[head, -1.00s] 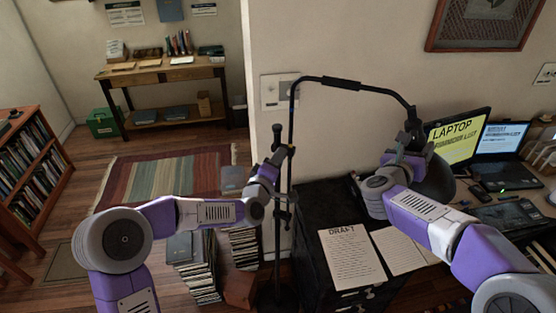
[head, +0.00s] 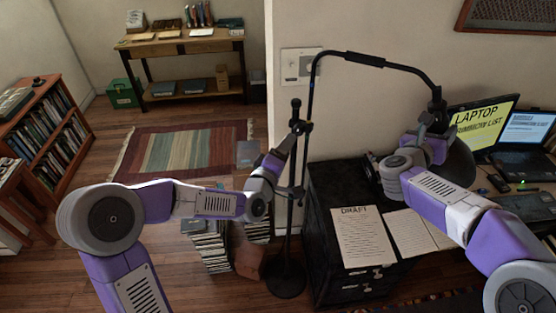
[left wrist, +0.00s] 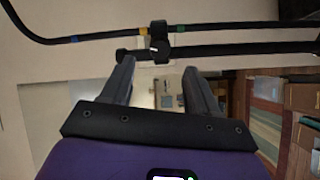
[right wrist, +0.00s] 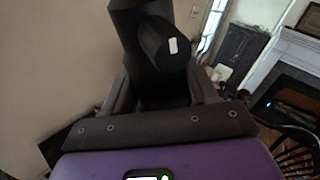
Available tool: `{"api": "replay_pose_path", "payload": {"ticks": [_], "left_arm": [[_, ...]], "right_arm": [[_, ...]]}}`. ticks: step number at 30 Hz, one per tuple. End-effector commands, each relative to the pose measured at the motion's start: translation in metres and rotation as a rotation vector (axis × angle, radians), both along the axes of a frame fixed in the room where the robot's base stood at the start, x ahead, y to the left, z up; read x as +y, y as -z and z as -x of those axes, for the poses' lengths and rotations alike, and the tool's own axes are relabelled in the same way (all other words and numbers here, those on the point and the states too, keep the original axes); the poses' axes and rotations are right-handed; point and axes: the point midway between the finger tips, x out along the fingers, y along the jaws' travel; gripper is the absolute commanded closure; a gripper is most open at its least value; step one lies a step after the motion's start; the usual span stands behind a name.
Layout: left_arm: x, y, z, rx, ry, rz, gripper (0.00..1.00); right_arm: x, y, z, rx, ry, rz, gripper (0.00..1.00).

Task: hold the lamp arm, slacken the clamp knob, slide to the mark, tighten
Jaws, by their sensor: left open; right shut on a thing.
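A black floor lamp has a bent lamp arm (head: 365,59) fixed to an upright stand (head: 296,106) by a clamp (head: 301,127). In the left wrist view the clamp (left wrist: 159,42) sits between a yellow band (left wrist: 143,31) and a green band (left wrist: 180,28) on the arm; a blue band (left wrist: 73,38) lies further left. My left gripper (head: 290,143) is open just short of the clamp, its fingers (left wrist: 158,72) apart. My right gripper (head: 436,118) is shut on the lamp near its shade (head: 461,163); the dark held part fills the right wrist view (right wrist: 160,45).
A black drawer cabinet (head: 330,185) stands right of the stand, bearing a DRAFT sheet (head: 362,237). Laptops (head: 483,122) are at the right. Stacked books (head: 211,248) stand near the round lamp base (head: 286,278). A striped rug (head: 180,150) lies on open floor.

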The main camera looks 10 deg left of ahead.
Motion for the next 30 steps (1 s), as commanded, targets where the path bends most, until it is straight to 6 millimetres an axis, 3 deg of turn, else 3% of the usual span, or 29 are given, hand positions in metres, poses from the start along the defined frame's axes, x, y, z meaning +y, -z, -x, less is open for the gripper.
{"api": "replay_pose_path", "payload": {"ticks": [3,10,30], "left_arm": [[0.006,-0.001,0.022,-0.001,0.000,-0.003,0.40],[0.012,0.000,0.046,-0.001,-0.001,-0.002,0.40],[0.012,0.000,0.050,0.001,0.000,0.000,0.40]], "right_arm": [[0.000,-0.003,0.000,-0.007,0.001,0.001,0.79],[0.000,-0.003,0.000,-0.007,0.001,0.001,0.79],[0.000,-0.003,0.000,-0.006,0.001,0.001,0.79]]}}
